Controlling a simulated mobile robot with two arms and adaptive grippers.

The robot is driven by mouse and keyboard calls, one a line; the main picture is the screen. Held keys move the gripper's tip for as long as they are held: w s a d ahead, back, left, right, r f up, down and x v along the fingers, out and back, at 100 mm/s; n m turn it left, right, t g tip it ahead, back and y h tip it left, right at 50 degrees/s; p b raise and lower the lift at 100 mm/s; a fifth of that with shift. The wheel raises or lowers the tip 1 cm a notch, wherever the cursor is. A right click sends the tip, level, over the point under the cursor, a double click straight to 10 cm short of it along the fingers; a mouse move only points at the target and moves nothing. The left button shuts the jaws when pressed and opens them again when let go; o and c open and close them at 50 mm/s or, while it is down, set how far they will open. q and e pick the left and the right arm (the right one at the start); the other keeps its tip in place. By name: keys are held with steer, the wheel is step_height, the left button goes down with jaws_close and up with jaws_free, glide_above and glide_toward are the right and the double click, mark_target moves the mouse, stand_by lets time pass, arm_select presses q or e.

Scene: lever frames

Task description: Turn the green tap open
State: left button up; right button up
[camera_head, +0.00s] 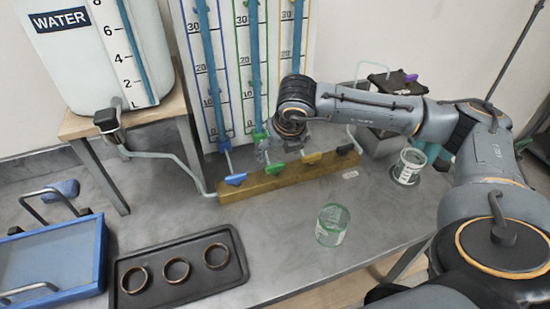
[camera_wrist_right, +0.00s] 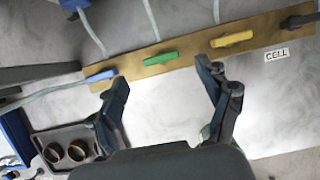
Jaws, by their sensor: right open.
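The green tap (camera_head: 275,168) is a small handle on a long yellow-brown bar (camera_head: 318,167), between the blue tap (camera_head: 235,179) and the yellow tap (camera_head: 311,158). In the right wrist view the green tap (camera_wrist_right: 160,58) lies roughly along the bar. My right gripper (camera_head: 268,148) is above and close to the green tap in the head view. In the right wrist view its fingers (camera_wrist_right: 162,78) are spread wide and empty, with the green tap ahead between them. I cannot tell whether a finger touches anything. My left gripper is not in view.
A dark tap (camera_wrist_right: 301,20) ends the bar, near a CELL label (camera_wrist_right: 277,54). Scaled tubes (camera_head: 255,75) rise behind it. A water tank (camera_head: 95,50) stands left. In front are a glass beaker (camera_head: 332,225) and a black tray with rings (camera_head: 200,286). Another beaker (camera_head: 409,166) stands right.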

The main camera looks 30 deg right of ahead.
mark_target(275, 165)
steer(key=p+x, duration=0.1)
steer(key=x, duration=0.5)
steer(key=shift+w+f, duration=0.2)
steer(key=shift+f, duration=0.1)
steer(key=c, duration=1.2)
steer(key=shift+o, duration=0.2)
